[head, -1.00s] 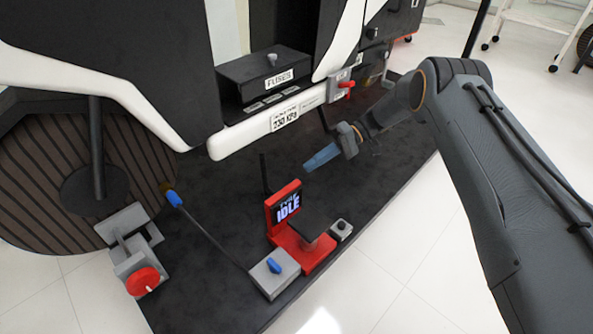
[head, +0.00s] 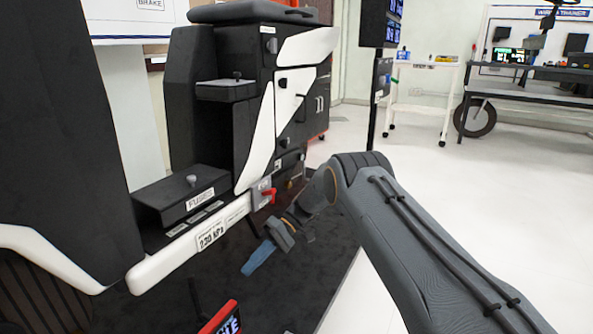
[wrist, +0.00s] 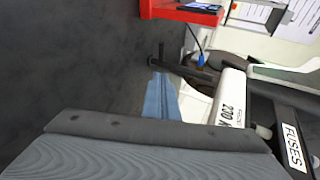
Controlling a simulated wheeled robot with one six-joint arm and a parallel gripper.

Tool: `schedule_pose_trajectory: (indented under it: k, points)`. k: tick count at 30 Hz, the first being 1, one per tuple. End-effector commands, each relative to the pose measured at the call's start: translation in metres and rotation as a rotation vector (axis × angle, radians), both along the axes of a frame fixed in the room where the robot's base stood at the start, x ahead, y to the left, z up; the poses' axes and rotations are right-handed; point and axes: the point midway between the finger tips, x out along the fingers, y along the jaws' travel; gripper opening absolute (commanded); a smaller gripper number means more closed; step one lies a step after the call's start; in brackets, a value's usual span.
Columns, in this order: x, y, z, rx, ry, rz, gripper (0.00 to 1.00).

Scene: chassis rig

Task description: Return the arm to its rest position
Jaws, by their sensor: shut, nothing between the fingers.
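My gripper (head: 258,257) has blue fingers, shut with nothing between them. In the head view it hangs over the dark mat, right of the white sill with the pressure label, and points down and to the left. My grey arm reaches in from the lower right. In the wrist view the blue fingers (wrist: 161,98) show beyond the grey wrist housing, apart from the things around them.
The black chassis rig carries a fuse box (head: 180,195) and a red-handled switch (head: 268,194). A red display unit (head: 222,318) is cut off at the bottom edge. White floor right of my arm is clear. A white cart (head: 424,95) stands far back.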

Motion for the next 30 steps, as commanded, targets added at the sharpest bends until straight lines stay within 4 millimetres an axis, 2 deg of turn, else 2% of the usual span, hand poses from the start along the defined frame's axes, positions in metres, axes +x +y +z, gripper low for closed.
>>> schedule_pose_trajectory:
  k: [1,3,8,14,21,30]
  points:
    - [-0.004,0.006,0.020,-0.030,-0.013,0.005,0.00]
    - [-0.013,0.011,0.042,-0.085,-0.024,0.005,0.00]
    - [-0.039,0.019,0.091,-0.205,-0.058,0.002,0.00]
    - [-0.080,0.020,0.148,-0.342,-0.117,-0.012,0.00]
    - [-0.141,0.008,0.208,-0.482,-0.207,-0.040,0.00]
    - [-0.225,-0.026,0.263,-0.613,-0.343,-0.094,0.00]
